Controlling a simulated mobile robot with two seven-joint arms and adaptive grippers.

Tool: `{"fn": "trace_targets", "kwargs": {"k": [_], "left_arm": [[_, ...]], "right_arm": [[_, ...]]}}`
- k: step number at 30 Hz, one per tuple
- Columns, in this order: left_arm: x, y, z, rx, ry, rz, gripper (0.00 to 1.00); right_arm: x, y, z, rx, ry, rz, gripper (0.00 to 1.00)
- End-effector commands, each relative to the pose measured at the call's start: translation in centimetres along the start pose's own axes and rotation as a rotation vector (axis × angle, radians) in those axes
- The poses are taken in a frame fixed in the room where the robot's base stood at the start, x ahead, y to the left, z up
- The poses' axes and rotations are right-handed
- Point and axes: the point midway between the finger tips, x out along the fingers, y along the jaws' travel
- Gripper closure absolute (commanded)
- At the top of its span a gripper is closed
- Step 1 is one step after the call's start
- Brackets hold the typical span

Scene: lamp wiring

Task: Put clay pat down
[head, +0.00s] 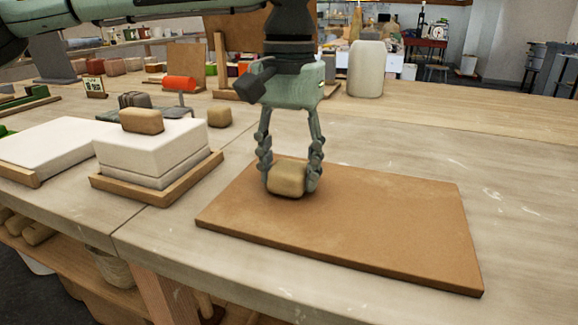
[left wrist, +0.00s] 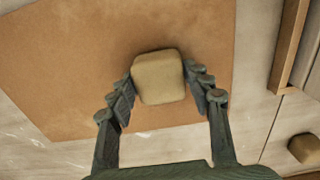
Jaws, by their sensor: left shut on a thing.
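A tan clay pat (head: 287,179) is between the fingers of my left gripper (head: 289,178), low over the brown board (head: 400,218). In the head view it looks at or very near the board's surface; I cannot tell if it touches. In the left wrist view the clay pat (left wrist: 158,77) sits between the two fingertips (left wrist: 160,85), with the board (left wrist: 70,60) beneath. The left gripper is shut on it, pointing down. My right gripper is not in view.
White stacked blocks in a wooden tray (head: 150,192) stand left of the board, with another tan piece (head: 142,120) on top. A further tan piece (head: 219,116) lies behind them. A pale canister (head: 367,69) stands at the back. The board's right part is clear.

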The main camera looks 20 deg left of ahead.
Motion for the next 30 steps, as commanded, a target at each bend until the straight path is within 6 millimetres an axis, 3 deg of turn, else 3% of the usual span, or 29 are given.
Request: {"fn": "trace_targets", "kwargs": {"k": [7,8,12,23,26,30], "left_arm": [[0.4,0.0,0.0,0.0,0.0,0.001,0.89],[0.3,0.0,0.0,0.0,-0.001,0.0,0.47],[0.3,0.0,0.0,0.0,-0.001,0.0,0.3],[-0.1,0.0,0.0,0.0,0.001,0.0,0.3],[-1.1,0.1,-0.1,0.0,0.002,0.002,0.3],[-3.8,0.1,-0.1,-0.001,0.002,0.002,0.3]], "right_arm": [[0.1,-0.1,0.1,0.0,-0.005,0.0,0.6],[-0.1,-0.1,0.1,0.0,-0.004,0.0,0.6],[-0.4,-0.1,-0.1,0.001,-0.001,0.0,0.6],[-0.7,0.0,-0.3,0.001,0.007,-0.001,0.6],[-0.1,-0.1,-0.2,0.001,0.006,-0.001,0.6],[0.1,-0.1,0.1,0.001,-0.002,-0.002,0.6]]}}
